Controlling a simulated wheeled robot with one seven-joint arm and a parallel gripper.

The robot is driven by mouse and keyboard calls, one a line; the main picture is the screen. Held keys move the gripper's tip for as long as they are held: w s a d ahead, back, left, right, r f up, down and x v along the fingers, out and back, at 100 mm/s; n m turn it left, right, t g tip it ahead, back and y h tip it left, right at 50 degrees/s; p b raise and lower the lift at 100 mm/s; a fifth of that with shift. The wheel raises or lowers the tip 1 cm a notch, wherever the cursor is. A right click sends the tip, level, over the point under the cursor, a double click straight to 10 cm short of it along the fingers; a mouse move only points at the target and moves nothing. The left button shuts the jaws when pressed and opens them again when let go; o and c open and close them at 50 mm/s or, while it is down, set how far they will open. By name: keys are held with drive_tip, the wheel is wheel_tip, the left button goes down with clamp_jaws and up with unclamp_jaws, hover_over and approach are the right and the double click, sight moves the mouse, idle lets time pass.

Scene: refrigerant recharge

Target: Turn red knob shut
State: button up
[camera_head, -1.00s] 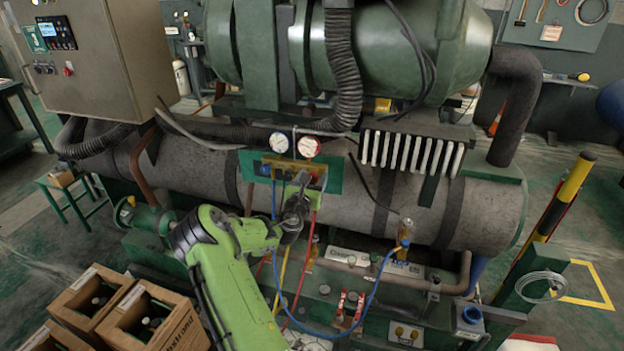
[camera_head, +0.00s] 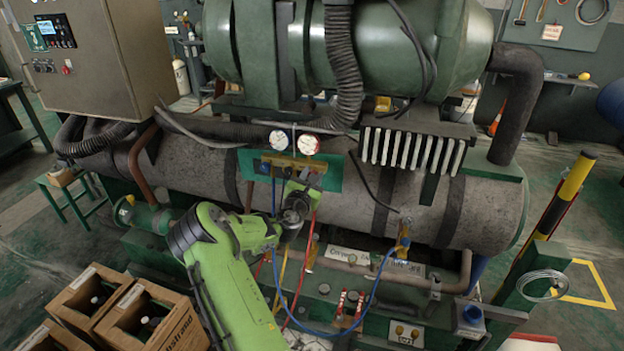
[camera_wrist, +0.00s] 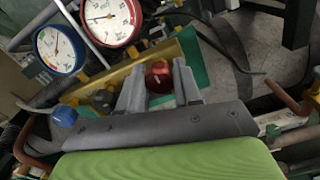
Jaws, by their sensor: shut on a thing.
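The red knob (camera_wrist: 159,77) sits on the brass gauge manifold (camera_wrist: 185,50), between the two grey fingers of my gripper (camera_wrist: 160,88). The fingers are closed on the knob's sides, and its rounded red top shows between them. In the head view my gripper (camera_head: 309,181) is at the right part of the manifold, on the green panel (camera_head: 333,172). It hides the red knob there. A blue knob (camera_wrist: 64,115) is on the manifold's left part, clear of the fingers.
A blue-rimmed gauge (camera_wrist: 60,48) and a red-rimmed gauge (camera_wrist: 110,20) stand just above the manifold. Blue, yellow and red hoses (camera_head: 316,228) hang below it. A large grey tank (camera_head: 455,211) lies behind.

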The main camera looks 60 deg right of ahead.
drive_tip(key=m+b, duration=0.2)
drive_tip(key=m, duration=0.2)
drive_tip(key=shift+f+m, duration=0.1)
drive_tip(key=shift+m, duration=0.2)
drive_tip(key=m+b, duration=0.3)
drive_tip(key=m, duration=0.1)
drive_tip(key=shift+m, duration=0.3)
drive_tip(key=m+b, duration=0.4)
drive_tip(key=m, duration=0.1)
drive_tip(key=shift+f+b, duration=0.1)
drive_tip(key=shift+b, duration=0.2)
drive_tip(key=shift+m+b, duration=1.3)
drive_tip(key=shift+m, duration=0.3)
drive_tip(key=o, duration=1)
drive_tip(key=shift+o, duration=0.2)
